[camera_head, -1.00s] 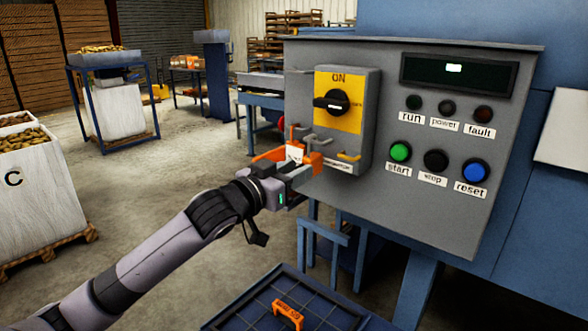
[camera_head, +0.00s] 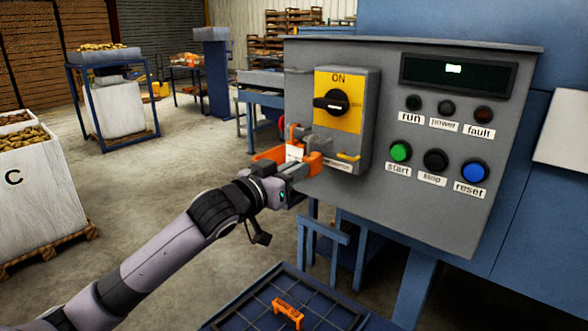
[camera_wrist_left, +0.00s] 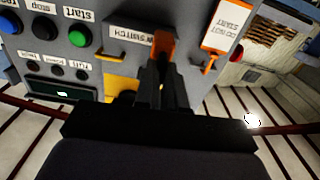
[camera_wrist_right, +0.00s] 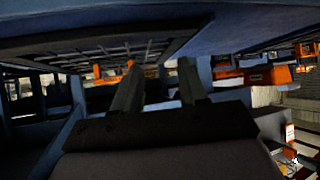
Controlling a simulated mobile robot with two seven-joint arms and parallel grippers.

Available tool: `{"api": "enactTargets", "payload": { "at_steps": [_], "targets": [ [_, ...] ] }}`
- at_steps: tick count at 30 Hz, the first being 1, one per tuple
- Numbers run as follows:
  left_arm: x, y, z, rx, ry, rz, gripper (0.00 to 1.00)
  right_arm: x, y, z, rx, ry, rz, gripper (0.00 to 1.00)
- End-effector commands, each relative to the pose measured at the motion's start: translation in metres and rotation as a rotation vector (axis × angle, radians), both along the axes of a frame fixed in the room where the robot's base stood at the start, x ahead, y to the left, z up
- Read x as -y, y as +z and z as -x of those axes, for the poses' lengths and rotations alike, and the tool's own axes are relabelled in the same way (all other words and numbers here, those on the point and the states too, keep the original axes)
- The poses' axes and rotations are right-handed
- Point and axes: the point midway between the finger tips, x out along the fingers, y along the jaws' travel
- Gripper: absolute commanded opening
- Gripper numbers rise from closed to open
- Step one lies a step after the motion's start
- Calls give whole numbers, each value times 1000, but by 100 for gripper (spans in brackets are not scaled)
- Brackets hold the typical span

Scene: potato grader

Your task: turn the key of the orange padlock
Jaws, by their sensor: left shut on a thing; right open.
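The orange padlock (camera_head: 314,161) is at the lower left of the switch box, by the yellow handle. My left gripper (camera_head: 304,168) is shut on an orange part there, which I take for the padlock body; it also shows between the fingertips in the left wrist view (camera_wrist_left: 163,45). I cannot make out the key; the fingers hide that area. A white tag (camera_wrist_left: 221,25) marked "DO NOT START" hangs beside it. My right gripper (camera_wrist_right: 160,85) is open and empty in the right wrist view, below the blue tray; the head view does not show it.
The grey control panel (camera_head: 440,205) carries a black rotary switch (camera_head: 331,101) on a yellow plate marked ON, and start (camera_head: 400,151), stop and reset buttons. A small orange piece (camera_head: 288,313) lies in the blue gridded tray (camera_head: 240,316) below.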

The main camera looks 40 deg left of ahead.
Motion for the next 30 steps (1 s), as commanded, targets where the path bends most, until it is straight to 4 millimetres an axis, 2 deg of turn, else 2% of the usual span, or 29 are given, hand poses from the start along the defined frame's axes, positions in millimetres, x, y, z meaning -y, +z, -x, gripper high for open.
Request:
{"api": "enactTargets", "payload": {
  "at_steps": [15,30],
  "targets": [
    [-3,2,0,-34,0,422,0,0,44,0,0,0,0,43],
    [-6,-3,-1,-68,-1,894,0,0,51,0,0,0,0,43]
  ]
}}
